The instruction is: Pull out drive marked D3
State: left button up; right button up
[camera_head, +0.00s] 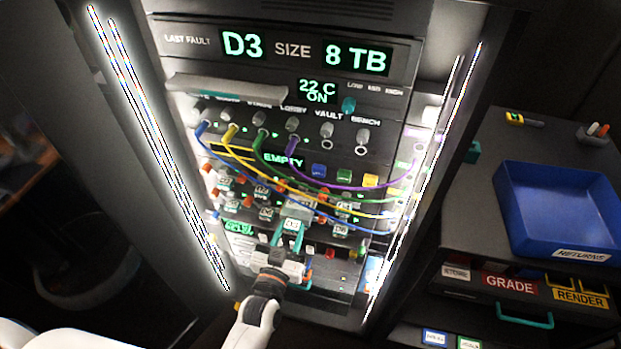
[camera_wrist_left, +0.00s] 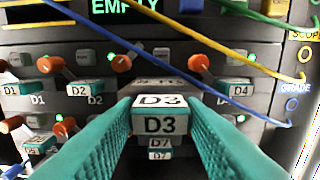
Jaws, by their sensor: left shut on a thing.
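The drive marked D3 (camera_wrist_left: 160,118) has a pale handle block with D3 on its top and front. In the left wrist view it sits between the teal fingers of my left gripper (camera_wrist_left: 160,128), which is shut on it. The block looks nearer than the D2 handle (camera_wrist_left: 88,88) and D4 handle (camera_wrist_left: 238,90), with a grey body behind it, so it seems to stand out from the row. In the head view my left gripper (camera_head: 291,236) is at the lower middle of the rack. The D7 handle (camera_wrist_left: 160,146) is just below D3. My right gripper is not in view.
Orange levers (camera_wrist_left: 122,62) stand beside the handles. Yellow and blue cables (camera_head: 358,222) droop across the rack front, close above the D3 row. A blue returns tray (camera_head: 560,205) lies on the cabinet at right.

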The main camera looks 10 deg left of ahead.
pick_arm(q)
jog(key=s+p, duration=0.2)
jog(key=s, duration=0.5)
jog(key=shift+s+p, duration=0.35)
jog(key=shift+s, duration=0.05)
dwell(0.8)
jog(key=shift+a, duration=0.1)
